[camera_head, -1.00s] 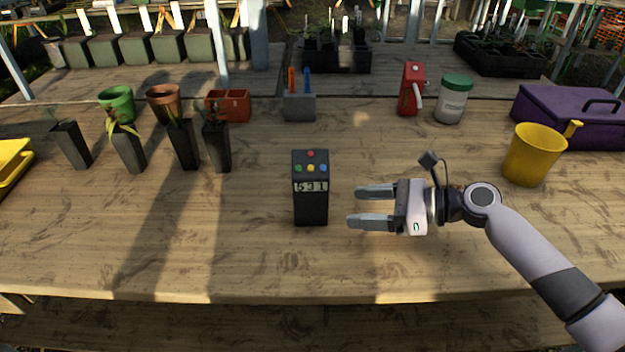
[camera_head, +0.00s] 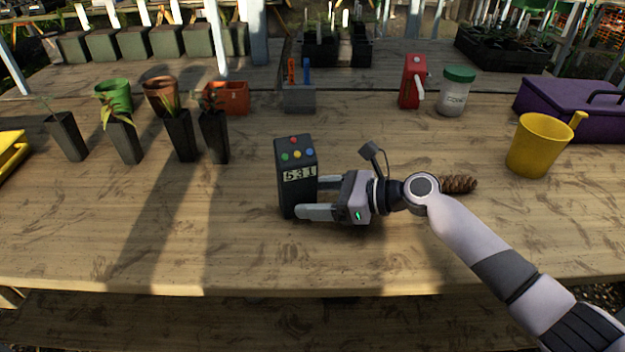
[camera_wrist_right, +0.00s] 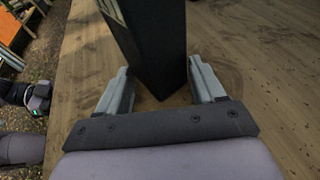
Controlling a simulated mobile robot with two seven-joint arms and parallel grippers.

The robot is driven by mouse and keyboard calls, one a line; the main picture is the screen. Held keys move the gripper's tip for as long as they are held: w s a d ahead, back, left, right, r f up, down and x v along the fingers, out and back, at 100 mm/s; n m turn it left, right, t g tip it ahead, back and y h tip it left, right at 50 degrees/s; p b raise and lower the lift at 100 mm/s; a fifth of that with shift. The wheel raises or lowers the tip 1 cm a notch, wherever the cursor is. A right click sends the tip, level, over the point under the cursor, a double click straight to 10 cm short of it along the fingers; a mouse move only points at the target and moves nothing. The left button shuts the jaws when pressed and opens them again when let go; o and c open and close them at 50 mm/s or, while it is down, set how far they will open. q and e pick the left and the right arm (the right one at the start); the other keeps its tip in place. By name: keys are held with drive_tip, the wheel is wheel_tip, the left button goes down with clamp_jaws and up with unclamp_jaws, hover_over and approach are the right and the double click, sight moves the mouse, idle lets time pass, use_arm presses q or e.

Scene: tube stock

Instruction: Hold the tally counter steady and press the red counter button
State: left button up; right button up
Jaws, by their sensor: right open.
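The tally counter (camera_head: 296,172) is a tall dark box standing on the wooden table. Its display reads 531. The red counter button (camera_head: 293,140) is alone at the back of its top face, behind a green, a yellow and a blue button. My right gripper (camera_head: 309,197) is open low at the counter's right side, with one finger in front of it and the other partly hidden behind it. In the right wrist view the counter's dark lower part (camera_wrist_right: 155,38) stands between the spread fingers, and contact is unclear.
A pine cone (camera_head: 458,184) lies behind my right wrist. A yellow pot (camera_head: 538,147), a purple box (camera_head: 575,112), a white jar (camera_head: 455,97) and a red object (camera_head: 411,84) stand right. Dark seedling pots (camera_head: 122,140) stand left. The table's front middle is clear.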

drive_tip(key=c, duration=0.6)
use_arm(q)
drive_tip(key=shift+a, duration=0.1)
clamp_jaws()
idle(1.4)
